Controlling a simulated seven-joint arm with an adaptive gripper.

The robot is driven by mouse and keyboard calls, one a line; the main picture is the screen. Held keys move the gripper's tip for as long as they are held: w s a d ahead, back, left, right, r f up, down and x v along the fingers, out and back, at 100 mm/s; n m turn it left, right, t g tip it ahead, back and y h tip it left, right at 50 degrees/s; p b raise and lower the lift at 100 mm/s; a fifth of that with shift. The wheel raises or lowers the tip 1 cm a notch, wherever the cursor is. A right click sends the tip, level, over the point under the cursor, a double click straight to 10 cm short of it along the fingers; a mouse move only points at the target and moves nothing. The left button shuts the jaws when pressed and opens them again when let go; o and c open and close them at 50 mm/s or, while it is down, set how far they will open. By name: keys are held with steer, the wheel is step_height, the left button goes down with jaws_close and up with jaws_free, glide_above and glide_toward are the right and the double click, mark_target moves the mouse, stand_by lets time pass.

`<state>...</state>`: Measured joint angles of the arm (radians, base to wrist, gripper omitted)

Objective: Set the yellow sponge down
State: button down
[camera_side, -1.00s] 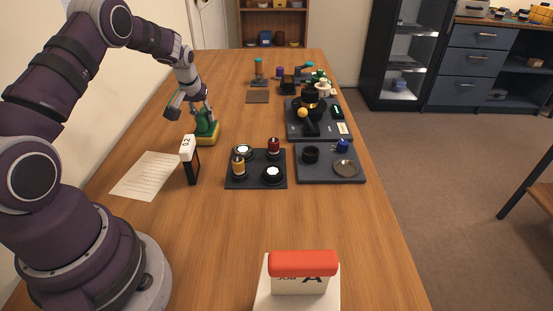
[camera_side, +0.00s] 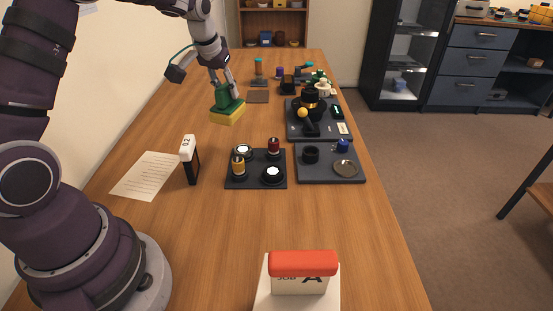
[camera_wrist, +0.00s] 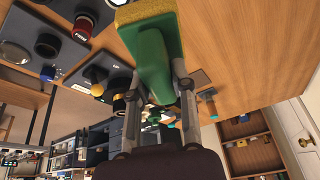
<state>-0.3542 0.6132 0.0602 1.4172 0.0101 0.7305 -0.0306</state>
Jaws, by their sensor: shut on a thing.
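The yellow sponge (camera_side: 229,116) is the yellow base under a green grip (camera_side: 224,97). It is tilted a little and appears to be off the table in the side view. My gripper (camera_side: 226,84) is shut on the green grip from above. In the wrist view the yellow sponge (camera_wrist: 146,10) shows at the top, with the green grip (camera_wrist: 152,62) between my two fingers. The wooden table (camera_side: 200,220) lies below.
Grey trays (camera_side: 335,177) with more parts stand at the right. A small sign (camera_side: 190,160) and a paper sheet (camera_side: 146,177) are at the left. A small brown mat (camera_side: 258,97) lies beyond, to the right of the sponge.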

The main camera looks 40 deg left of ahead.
steer(key=s+d+f+m+h, duration=0.25)
steer(key=d+m, duration=0.45)
steer(key=d, duration=0.8)
steer(key=s+d+f+m+h, duration=0.1)
steer(key=s+d+m+h, duration=0.2)
steer(key=s+d+m, duration=0.65)
steer(key=shift+w+d+f+n+g, duration=0.15)
steer(key=shift+w+d+f+n, duration=0.3)
steer(key=shift+w+d+f, duration=0.8)
steer(key=shift+w+d+f+n+g, duration=0.1)
steer(key=shift+w+d+f+n, duration=0.45)
steer(key=shift+w+d, duration=1.45)
steer(key=shift+w+d+f+n+g, duration=0.15)
steer(key=shift+w+d+f+n, duration=0.2)
steer(key=shift+w+d+f, duration=1.2)
steer(key=shift+w+a+r, duration=0.25)
steer(key=shift+w+r, duration=0.1)
steer(key=shift+r, duration=0.2)
steer(key=c, duration=1.4)
jaws_free()
steer(key=shift+f, duration=0.1)
steer(key=o, duration=0.5)
steer(key=shift+c, duration=0.2)
